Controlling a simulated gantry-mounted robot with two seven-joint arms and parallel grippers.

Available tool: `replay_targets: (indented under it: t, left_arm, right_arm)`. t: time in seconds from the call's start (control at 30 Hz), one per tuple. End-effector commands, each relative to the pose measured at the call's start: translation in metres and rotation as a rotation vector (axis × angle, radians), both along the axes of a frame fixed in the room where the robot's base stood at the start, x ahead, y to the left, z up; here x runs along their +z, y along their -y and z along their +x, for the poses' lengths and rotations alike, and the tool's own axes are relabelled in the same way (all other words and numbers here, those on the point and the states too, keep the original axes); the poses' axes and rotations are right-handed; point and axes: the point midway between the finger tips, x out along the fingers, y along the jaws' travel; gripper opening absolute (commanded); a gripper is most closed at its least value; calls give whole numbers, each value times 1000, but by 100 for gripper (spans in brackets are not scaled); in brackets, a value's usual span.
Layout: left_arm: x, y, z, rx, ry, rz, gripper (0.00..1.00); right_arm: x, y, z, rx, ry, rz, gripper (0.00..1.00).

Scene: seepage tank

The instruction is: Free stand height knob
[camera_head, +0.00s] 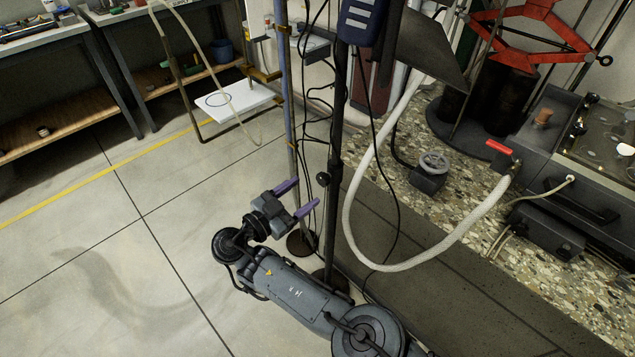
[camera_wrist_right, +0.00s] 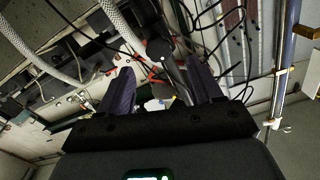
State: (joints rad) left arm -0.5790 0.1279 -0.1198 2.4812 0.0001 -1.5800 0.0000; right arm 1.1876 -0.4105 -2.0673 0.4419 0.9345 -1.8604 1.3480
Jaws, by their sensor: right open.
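The stand is a black upright pole (camera_head: 337,130) with a dark device clamped near its top. Its height knob (camera_head: 323,179) is a small round black knob on the left side of the pole. My right gripper (camera_head: 303,196), with purple fingers, is open and empty, just left of the knob and apart from it. In the right wrist view the open fingers (camera_wrist_right: 160,78) point toward a round dark knob (camera_wrist_right: 160,50), which shows between and beyond the fingertips. My left gripper is not in view.
A bluish pole (camera_head: 288,100) stands close to the left of the black one, with hanging cables between. A white hose (camera_head: 352,215) loops to the right. A handwheel valve (camera_head: 433,163) sits on the pebbled ledge. The floor at left is clear.

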Motion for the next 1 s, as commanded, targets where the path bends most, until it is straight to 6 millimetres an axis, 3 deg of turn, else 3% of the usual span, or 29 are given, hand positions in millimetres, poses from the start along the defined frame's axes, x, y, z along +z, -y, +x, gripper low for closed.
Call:
replay_targets:
  t: [0.2, 0.4, 0.83, 1.0]
  left_arm:
    - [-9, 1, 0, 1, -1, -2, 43]
    - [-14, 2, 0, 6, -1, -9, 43]
    - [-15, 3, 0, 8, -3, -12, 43]
    - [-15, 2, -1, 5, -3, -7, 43]
  right_arm:
    - [-4, 27, 21, -5, -2, 0, 65]
    - [-2, 41, 35, -3, -2, -1, 65]
    - [-1, 46, 39, -1, -3, -2, 65]
    - [-1, 46, 39, -1, -3, -2, 39]
